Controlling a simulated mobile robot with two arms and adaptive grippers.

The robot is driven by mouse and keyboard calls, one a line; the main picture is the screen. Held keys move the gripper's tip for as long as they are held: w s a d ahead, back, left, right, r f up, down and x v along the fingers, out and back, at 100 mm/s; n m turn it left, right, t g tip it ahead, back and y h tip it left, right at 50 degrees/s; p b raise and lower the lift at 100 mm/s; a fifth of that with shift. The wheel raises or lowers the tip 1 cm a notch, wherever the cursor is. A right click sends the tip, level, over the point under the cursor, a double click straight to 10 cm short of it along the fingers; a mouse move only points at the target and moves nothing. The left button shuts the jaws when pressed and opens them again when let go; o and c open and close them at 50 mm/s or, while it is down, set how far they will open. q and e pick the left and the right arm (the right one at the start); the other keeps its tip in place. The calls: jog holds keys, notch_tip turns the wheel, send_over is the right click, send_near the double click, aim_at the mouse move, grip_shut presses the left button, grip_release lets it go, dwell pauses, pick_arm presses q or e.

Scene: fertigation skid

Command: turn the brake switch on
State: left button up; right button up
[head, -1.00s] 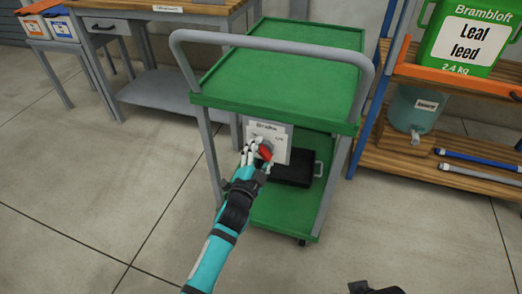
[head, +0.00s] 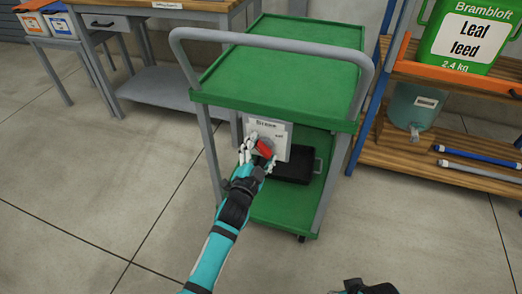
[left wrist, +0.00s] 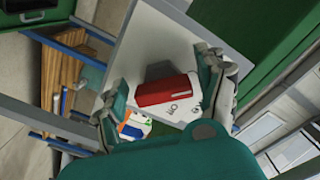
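The brake switch (head: 265,149) is a red handle on a pale label plate (head: 282,140) at the near side of the green cart. The red handle (left wrist: 167,90) also shows in the left wrist view, with ON lettering on the plate beside it. My left gripper (head: 254,154) is at the switch. In the left wrist view its fingers (left wrist: 163,98) are spread, one beyond each end of the handle. A narrow gap shows at the left finger; contact at the right finger is unclear. My right gripper does not show clearly; only a dark part of mine is at the bottom edge.
The green cart (head: 290,62) has a grey push handle above the switch and a black tray (head: 294,167) on its lower shelf. A wooden shelf (head: 440,168) stands at the right, a workbench (head: 165,52) at the left. The floor in front is clear.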

pick_arm(q)
jog(key=shift+s, duration=0.15)
jog(key=v, duration=1.1)
jog(key=shift+s, duration=0.35)
jog(key=shift+a, duration=0.15)
